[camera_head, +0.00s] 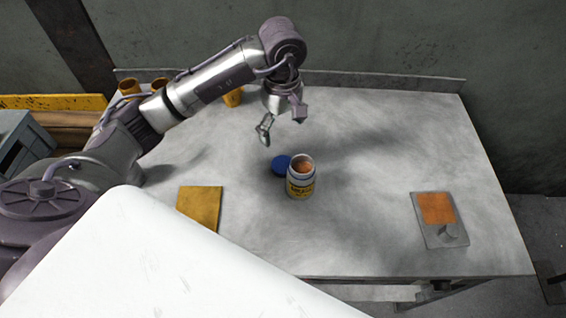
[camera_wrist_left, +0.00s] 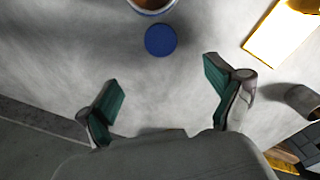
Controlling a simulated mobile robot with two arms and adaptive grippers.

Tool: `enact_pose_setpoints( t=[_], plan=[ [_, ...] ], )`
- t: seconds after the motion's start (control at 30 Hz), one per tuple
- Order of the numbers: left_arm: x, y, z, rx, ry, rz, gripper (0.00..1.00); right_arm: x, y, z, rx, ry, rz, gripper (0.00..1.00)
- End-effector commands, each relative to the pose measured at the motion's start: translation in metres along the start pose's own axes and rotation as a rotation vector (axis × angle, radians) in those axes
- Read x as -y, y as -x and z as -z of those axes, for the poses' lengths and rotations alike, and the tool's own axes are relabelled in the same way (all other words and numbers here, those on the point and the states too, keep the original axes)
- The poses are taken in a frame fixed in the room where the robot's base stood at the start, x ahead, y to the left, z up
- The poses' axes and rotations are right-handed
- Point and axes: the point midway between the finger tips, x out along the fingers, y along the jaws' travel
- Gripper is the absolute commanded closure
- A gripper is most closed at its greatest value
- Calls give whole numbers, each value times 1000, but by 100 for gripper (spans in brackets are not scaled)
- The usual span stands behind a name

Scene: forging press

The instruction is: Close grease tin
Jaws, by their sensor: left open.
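The grease tin (camera_head: 300,184) stands upright and open on the grey table, with a yellow label and orange-brown grease showing inside. Its rim also shows at the top edge of the left wrist view (camera_wrist_left: 150,8). The blue lid (camera_head: 280,165) lies flat on the table just behind and left of the tin; in the left wrist view the lid (camera_wrist_left: 161,40) is a round disc apart from the fingers. My left gripper (camera_head: 282,125) is open and empty, above the table behind the lid. Its green-padded fingers (camera_wrist_left: 162,95) are spread wide. My right gripper is out of view.
A yellow square pad (camera_head: 199,208) lies at the left front. A grey plate with an orange panel (camera_head: 437,208) lies at the right. Yellow cups (camera_head: 130,87) stand at the back left. The table (camera_head: 370,150) is clear between the tin and the plate.

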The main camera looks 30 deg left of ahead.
Motion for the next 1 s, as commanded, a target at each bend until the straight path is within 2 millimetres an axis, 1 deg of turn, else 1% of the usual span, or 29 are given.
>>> enact_pose_setpoints(
  t=[0.03,0.2,0.33,0.47,0.73,0.83,1.0],
  plan=[
    [2,-10,-1,3,-1,6,8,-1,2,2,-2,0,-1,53],
    [2,-44,-1,3,0,6,8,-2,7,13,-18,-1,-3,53],
    [1,-63,-1,2,0,4,8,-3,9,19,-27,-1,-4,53],
    [1,-72,-1,2,-1,1,8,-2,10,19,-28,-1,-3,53],
    [1,-72,-1,0,-1,0,8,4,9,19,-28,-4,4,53],
    [1,-76,-2,1,-1,2,8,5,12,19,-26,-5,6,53],
    [4,-99,-6,4,0,6,8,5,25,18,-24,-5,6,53]
  ],
)
